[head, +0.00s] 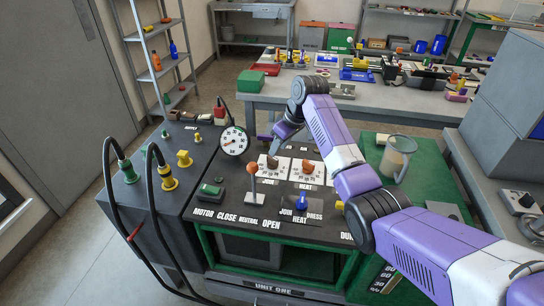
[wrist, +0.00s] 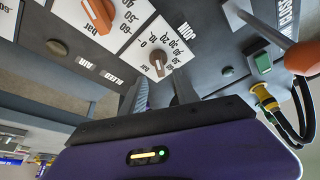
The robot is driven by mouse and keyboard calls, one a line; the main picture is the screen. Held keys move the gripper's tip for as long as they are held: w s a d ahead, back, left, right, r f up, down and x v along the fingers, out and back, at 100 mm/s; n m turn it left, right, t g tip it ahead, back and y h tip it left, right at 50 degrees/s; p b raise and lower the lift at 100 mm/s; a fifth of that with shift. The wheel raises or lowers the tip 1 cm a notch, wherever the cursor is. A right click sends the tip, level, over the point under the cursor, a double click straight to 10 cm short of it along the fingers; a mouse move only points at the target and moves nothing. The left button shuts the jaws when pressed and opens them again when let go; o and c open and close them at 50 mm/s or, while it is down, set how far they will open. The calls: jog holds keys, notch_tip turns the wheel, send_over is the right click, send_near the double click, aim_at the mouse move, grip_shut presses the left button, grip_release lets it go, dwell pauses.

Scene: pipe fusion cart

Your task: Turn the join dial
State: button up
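The join dial (head: 272,162) is a brown knob on a white scale plate on the dark cart top, with JOIN printed below it. In the wrist view the join dial (wrist: 158,66) appears upside down, just beyond my fingertips. My gripper (head: 274,146) is above and behind the dial, pointing down. In the wrist view my gripper (wrist: 161,88) has its two fingers apart with nothing between them. I cannot tell whether a finger touches the knob. The heat dial (head: 308,167) is right of the join dial.
A lever with an orange ball (head: 253,168) stands at the front left of the dial. A round gauge (head: 234,141) rises at its left. A blue selector knob (head: 302,203) and a green button (head: 211,188) are nearer the front. A clear jug (head: 397,157) stands at the right.

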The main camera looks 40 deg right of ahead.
aim_at(274, 158)
jog(key=shift+x, duration=3.05)
grip_shut()
